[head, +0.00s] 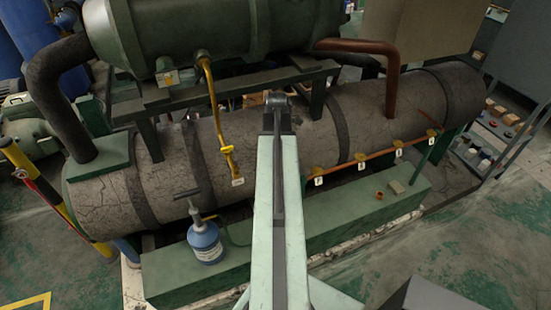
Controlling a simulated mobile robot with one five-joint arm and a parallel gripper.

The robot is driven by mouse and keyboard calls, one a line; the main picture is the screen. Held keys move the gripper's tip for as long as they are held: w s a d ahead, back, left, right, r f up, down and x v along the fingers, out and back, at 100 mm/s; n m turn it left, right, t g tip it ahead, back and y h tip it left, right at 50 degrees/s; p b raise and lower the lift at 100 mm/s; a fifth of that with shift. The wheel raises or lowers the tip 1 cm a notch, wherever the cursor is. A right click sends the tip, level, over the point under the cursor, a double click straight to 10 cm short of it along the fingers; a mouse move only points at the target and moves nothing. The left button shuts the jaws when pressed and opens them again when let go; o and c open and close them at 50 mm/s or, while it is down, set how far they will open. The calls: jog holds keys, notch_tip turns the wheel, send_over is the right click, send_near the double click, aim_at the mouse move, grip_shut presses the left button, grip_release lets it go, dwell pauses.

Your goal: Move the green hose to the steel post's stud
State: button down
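A thin green line (232,236), possibly the green hose, curves from beside the blue bottle toward my arm. Its far end is hidden or too small to follow. I cannot pick out a steel post with a stud for certain. My pale green arm rises through the middle of the head view. The dark end of my arm, where my gripper (278,100) sits, is in front of the long grey cylinder (365,110). The fingers are too small and dark to tell whether they are open or hold anything.
A yellow hose (215,110) hangs from the upper green tank (225,30). The blue bottle (206,242) stands on a green ledge (345,210). Several yellow valves with white tags (361,157) line an orange pipe. A yellow-black striped post (22,160) stands at left.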

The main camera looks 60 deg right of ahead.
jog(key=shift+f+b, duration=0.4)
jog(key=shift+f, duration=0.1)
jog(key=c, duration=1.1)
grip_release()
jog(key=shift+o, duration=0.2)
jog(key=shift+r, duration=0.15)
notch_tip(320, 180, up, 8)
jog(key=p, duration=0.7)
jog(key=shift+f+p, duration=0.2)
jog(key=shift+p, duration=0.2)
